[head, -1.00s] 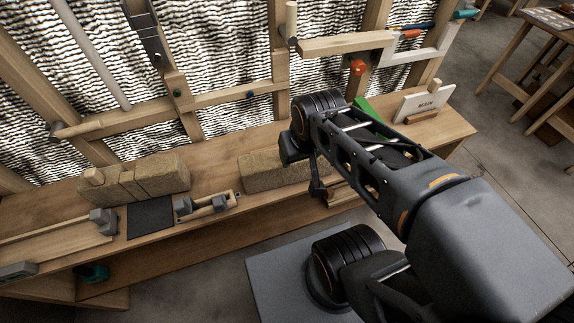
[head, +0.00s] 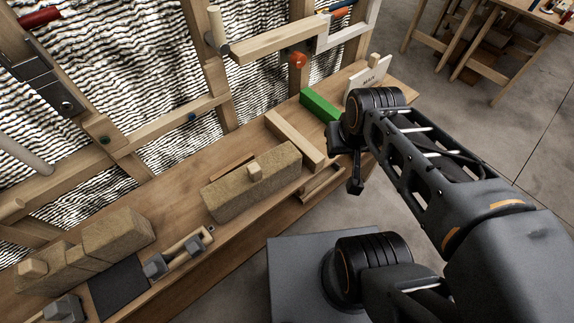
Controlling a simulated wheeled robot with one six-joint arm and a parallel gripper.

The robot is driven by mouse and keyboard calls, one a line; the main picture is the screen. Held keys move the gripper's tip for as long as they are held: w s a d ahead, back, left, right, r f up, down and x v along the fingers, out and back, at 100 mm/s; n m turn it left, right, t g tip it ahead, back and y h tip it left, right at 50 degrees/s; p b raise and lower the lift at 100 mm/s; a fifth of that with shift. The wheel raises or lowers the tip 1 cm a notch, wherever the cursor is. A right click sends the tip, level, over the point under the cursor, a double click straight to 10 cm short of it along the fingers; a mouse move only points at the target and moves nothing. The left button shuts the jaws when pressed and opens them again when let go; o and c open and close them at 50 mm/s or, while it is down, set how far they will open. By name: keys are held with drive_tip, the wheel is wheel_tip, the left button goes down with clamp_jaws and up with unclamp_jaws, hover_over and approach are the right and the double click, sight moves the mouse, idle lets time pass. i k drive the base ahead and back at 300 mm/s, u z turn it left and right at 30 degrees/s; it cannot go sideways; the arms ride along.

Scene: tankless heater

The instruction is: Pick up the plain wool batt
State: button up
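A plain tan wool batt (head: 232,198) lies lengthwise on the wooden bench in the middle of the head view, with a small wooden knob (head: 255,170) on top. A second tan batt (head: 110,238), divided by grooves across it, lies at the lower left and also has a knob. My gripper (head: 349,172) is at the end of the dark arm, right of the plain batt and apart from it. It is small and partly hidden by the wrist, so its opening cannot be made out. I see nothing held in it.
A dark mat (head: 118,288) and a wooden clamp-like tool (head: 180,255) lie near the front edge. A timber frame (head: 205,105) rises behind the bench.

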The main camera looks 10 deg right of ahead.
sight(228, 196)
drive_tip(key=z, duration=1.2)
drive_tip(key=k, duration=1.2)
drive_tip(key=u, duration=1.5)
drive_tip(key=i, duration=0.5)
